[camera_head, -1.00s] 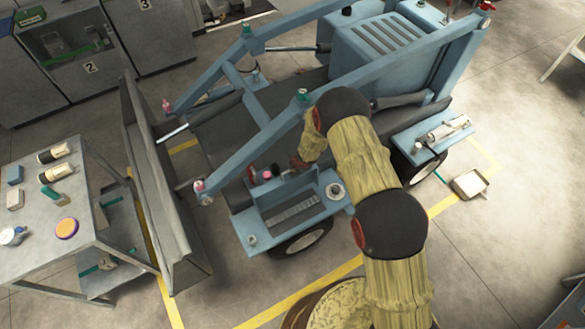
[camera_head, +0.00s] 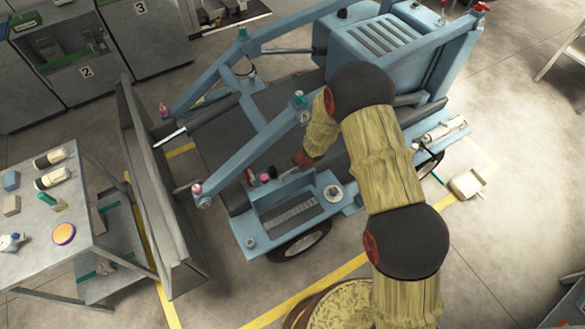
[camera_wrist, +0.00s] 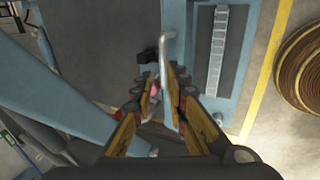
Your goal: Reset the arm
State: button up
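My gripper (camera_wrist: 165,82) shows in the wrist view, with its two yellow-padded fingers pointing away over the blue machine (camera_wrist: 190,60). A bent silver rod (camera_wrist: 164,62) stands between the fingertips, with a small pink piece beside it. I cannot tell whether the fingers press on the rod or only stand around it. In the head view my arm, in a tan cover with dark joints, reaches over the right side of the blue machine (camera_head: 232,158). Its end hangs near a blue box part with a slotted plate (camera_head: 292,216). The fingertips are hard to make out there.
A metal table (camera_head: 98,213) with bottles and small items stands at the left. Grey cabinets (camera_head: 150,50) are at the back left. A round reel (camera_head: 298,310) lies on the floor at the bottom, beside my arm. A small tray (camera_head: 467,184) and open floor are at the right.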

jog(key=shift+v, duration=0.95)
jog(key=s+d+f+m+g+h, duration=0.1)
jog(key=s+d+f+m+h, duration=0.15)
jog(key=s+d+m, duration=0.35)
jog(key=s+d+r+m+g+h+b, duration=0.1)
jog(key=s+d+r+m+h, duration=0.3)
jog(key=d+r, duration=0.45)
jog(key=s+d+r+m+t+y+b, duration=0.1)
jog(key=s+r+m+b, duration=0.4)
jog(key=s+r, duration=0.6)
jog(key=s+d+r+m+t+y+b, duration=0.2)
jog(key=s+d+r+m+b, duration=0.4)
jog(key=r, duration=1)
jog(key=shift+s+d+m+t+y, duration=0.4)
jog(key=shift+s+m, duration=1.5)
jog(key=shift+s, duration=1.1)
